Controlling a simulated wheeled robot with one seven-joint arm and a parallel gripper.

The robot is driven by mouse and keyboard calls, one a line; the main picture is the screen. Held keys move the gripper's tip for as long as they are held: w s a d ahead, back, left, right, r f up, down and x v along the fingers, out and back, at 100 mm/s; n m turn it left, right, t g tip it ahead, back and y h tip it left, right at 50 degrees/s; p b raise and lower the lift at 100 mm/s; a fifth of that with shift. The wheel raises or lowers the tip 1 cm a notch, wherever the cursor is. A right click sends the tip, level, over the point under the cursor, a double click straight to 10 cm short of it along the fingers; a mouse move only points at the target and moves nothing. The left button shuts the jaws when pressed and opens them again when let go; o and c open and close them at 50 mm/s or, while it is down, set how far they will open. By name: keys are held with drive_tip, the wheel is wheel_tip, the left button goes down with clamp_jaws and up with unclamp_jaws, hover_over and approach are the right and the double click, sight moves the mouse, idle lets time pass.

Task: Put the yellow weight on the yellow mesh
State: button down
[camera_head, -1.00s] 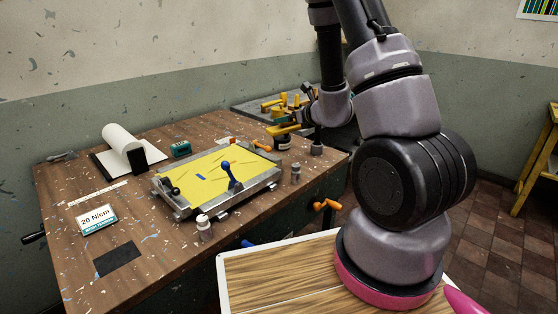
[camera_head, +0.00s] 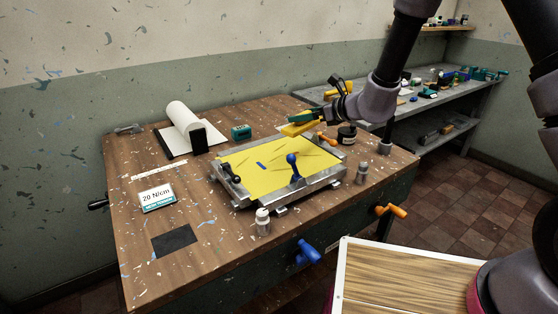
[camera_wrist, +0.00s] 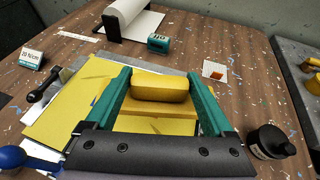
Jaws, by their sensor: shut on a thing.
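My gripper (camera_head: 302,119) is shut on the yellow weight (camera_head: 299,129), a block held above the back right part of the yellow mesh (camera_head: 275,179). In the wrist view, the weight (camera_wrist: 160,86) sits between the green fingers of my gripper (camera_wrist: 161,82). The mesh (camera_wrist: 48,114) is a flat yellow sheet in a metal frame (camera_head: 325,181) on the bench. It carries a small blue mark and a few dark creases. The weight appears raised clear of the mesh; the exact gap is hard to tell.
A blue lever (camera_head: 293,167) rises at the frame's front and a black clamp (camera_head: 230,172) sits at its left. A dark jar (camera_head: 347,135) stands right of the frame. Small bottles (camera_head: 262,222) stand in front. A paper roll (camera_head: 185,118) and green box (camera_head: 241,132) are behind.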

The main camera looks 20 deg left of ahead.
sight(282, 132)
drive_tip(key=s+a+n+g+y, duration=0.1)
drive_tip(key=s+a+n+g, duration=0.1)
drive_tip(key=s+a, duration=0.35)
drive_tip(key=f, duration=0.1)
drive_tip(key=a+f, duration=0.1)
drive_tip(key=f, duration=0.2)
drive_tip(key=shift+w+a+f, duration=0.35)
drive_tip(key=shift+w+a, duration=0.05)
drive_tip(key=shift+f, duration=2.45)
drive_tip(key=shift+f, duration=0.1)
unclamp_jaws()
